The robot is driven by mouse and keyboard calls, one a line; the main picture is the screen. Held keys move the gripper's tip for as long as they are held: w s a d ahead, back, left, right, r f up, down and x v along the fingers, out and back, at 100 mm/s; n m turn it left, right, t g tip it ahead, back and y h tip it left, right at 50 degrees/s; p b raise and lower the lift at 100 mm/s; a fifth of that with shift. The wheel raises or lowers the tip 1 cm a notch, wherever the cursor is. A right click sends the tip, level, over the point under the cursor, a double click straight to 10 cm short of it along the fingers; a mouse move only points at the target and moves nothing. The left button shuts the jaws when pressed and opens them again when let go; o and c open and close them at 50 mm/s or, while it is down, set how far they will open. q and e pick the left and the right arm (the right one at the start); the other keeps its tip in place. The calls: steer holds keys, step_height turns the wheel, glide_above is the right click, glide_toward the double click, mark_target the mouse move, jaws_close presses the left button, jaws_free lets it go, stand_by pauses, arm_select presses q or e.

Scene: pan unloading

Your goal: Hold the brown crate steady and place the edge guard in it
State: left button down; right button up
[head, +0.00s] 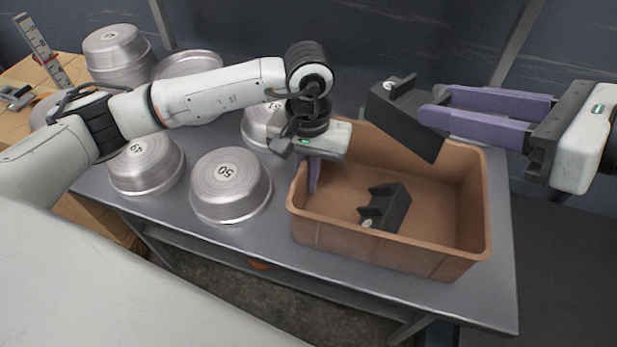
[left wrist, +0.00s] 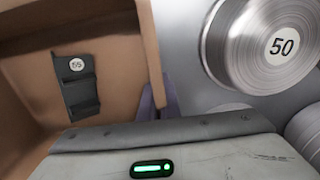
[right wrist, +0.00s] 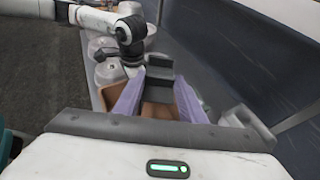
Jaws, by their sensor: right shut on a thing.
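The brown crate (head: 400,257) stands upright on the grey table. A black edge guard (head: 388,210) with a round label lies on its floor; it also shows in the left wrist view (left wrist: 80,90). My right gripper (head: 432,117) is shut on another black edge guard (head: 402,113), held above the crate's back part. That held guard also shows between the purple fingers in the right wrist view (right wrist: 158,88). My left gripper (head: 310,174) is at the crate's left wall, its purple fingers close about the rim. Whether they clamp the wall I cannot tell.
Several round metal pans stand left of the crate, among them the pan marked 50 (head: 231,186) and the pan marked 49 (head: 145,165). A dark wall (head: 420,40) rises behind the grey table (head: 500,297). The crate's right floor is clear.

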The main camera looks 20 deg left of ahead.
stand_by(0.8)
step_height(320, 180, down, 13)
stand_by(1.5)
steer(key=o, duration=1.3)
steer(key=shift+c, duration=0.2)
steer(key=shift+d, duration=0.1)
steer(key=v, duration=1.2)
